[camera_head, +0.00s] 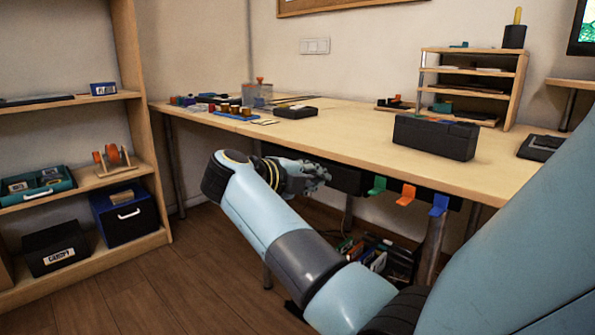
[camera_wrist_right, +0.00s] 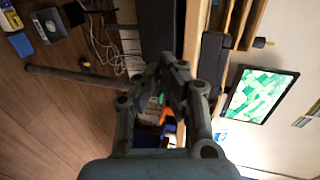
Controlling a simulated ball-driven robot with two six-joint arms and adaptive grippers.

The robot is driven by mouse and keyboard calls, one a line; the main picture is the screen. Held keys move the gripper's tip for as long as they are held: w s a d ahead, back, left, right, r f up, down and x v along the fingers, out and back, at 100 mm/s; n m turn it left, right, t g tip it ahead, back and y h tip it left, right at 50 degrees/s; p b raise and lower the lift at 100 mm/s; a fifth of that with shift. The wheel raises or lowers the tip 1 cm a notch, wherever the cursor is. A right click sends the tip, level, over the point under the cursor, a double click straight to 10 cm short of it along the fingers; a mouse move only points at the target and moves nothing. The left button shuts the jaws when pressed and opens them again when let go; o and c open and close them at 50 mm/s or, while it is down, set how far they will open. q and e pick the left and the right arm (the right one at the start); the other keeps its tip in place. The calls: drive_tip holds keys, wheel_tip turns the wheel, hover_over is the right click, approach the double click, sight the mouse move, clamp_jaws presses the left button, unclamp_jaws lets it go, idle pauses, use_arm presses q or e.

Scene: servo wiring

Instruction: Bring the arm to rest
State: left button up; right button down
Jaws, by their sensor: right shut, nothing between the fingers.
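My right arm reaches in from the lower right of the head view, its light blue links bent in front of the desk. My right gripper (camera_head: 308,177) is at the end of it, at the desk's front edge and pointing right. In the right wrist view the right gripper (camera_wrist_right: 170,75) has its fingers together with nothing between them. My left gripper is in neither view.
The wooden desk (camera_head: 345,133) carries a black box (camera_head: 435,137), a shelf organiser (camera_head: 515,85) and small parts at its left end. Green, orange and blue hooks (camera_head: 407,194) hang under its front edge. A shelf unit (camera_head: 150,140) stands left. Floor (camera_head: 170,285) is open between.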

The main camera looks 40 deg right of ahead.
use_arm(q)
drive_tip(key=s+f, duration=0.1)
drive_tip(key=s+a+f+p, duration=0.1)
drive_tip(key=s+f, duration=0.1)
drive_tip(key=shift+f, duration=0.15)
use_arm(e)
drive_tip(key=v, duration=0.5)
drive_tip(key=shift+a+r, duration=0.15)
drive_tip(key=shift+a, duration=0.25)
